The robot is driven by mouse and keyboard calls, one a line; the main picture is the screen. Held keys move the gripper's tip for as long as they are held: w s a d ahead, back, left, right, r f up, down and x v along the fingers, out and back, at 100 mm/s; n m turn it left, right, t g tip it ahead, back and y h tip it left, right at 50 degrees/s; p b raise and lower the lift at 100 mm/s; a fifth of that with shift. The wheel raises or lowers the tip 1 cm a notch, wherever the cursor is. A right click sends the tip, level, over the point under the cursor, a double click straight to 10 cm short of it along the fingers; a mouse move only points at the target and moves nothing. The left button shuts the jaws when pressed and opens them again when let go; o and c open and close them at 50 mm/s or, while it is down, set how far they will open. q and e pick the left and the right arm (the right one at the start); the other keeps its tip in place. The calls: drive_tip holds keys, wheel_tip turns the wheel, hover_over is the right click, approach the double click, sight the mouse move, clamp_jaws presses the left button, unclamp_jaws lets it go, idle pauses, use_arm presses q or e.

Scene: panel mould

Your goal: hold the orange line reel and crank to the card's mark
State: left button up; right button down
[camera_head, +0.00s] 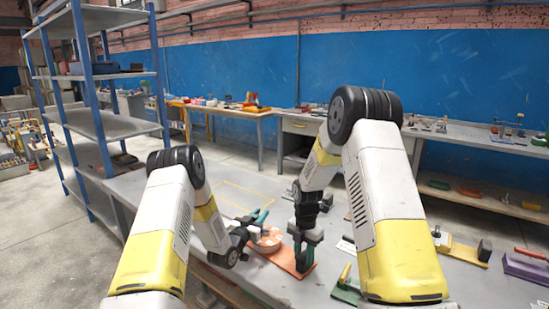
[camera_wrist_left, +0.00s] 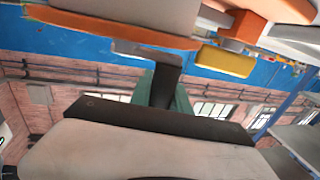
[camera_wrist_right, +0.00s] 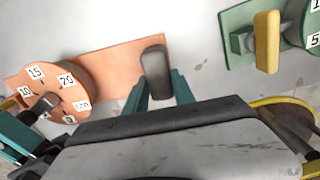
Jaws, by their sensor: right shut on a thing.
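The orange line reel (camera_head: 268,239) lies on its orange base plate (camera_head: 285,257) on the bench. In the right wrist view its drum (camera_wrist_right: 75,92) shows number labels such as 10, 15 and 20. My right gripper (camera_head: 304,262) is shut on the dark upright block (camera_wrist_right: 155,70) at the plate's other end. My left gripper (camera_head: 258,218) is at the reel. In the left wrist view the dark crank knob (camera_wrist_left: 166,80) sits between its teal fingers; whether they press on it is unclear. A pale card (camera_head: 346,245) lies to the right, its print unreadable.
A green reel unit (camera_wrist_right: 240,40) with a yellow block lies right of the orange one. Yellow (camera_head: 462,250) and purple (camera_head: 525,268) units stand further right. A yellow outline (camera_head: 243,197) marks clear bench behind. Blue shelving (camera_head: 105,125) stands at left.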

use_arm(q)
clamp_jaws()
drive_tip(key=shift+h, duration=0.3)
drive_tip(key=m+g+h, duration=0.1)
drive_tip(key=d+m+g+h, duration=0.1)
drive_tip(key=m+h, duration=0.1)
drive_tip(key=m+g+h, duration=0.1)
drive_tip(key=g+h, duration=0.1)
drive_tip(key=shift+w+d, duration=0.4)
drive_tip(key=m+g+h, duration=0.1)
drive_tip(key=g, duration=0.1)
drive_tip(key=d+m+g+h, duration=0.1)
drive_tip(key=m+g, duration=0.1)
drive_tip(key=shift+d+h, duration=0.2)
drive_tip(key=shift+h, duration=0.1)
drive_tip(key=shift+s+d+m+g+h, duration=0.1)
drive_tip(key=shift+d+m+g+h, duration=0.15)
drive_tip(key=shift+m+g, duration=0.35)
drive_tip(key=shift+s+d+m+g+h, duration=0.15)
drive_tip(key=shift+m+g+h, duration=0.2)
drive_tip(key=shift+m+g, duration=0.25)
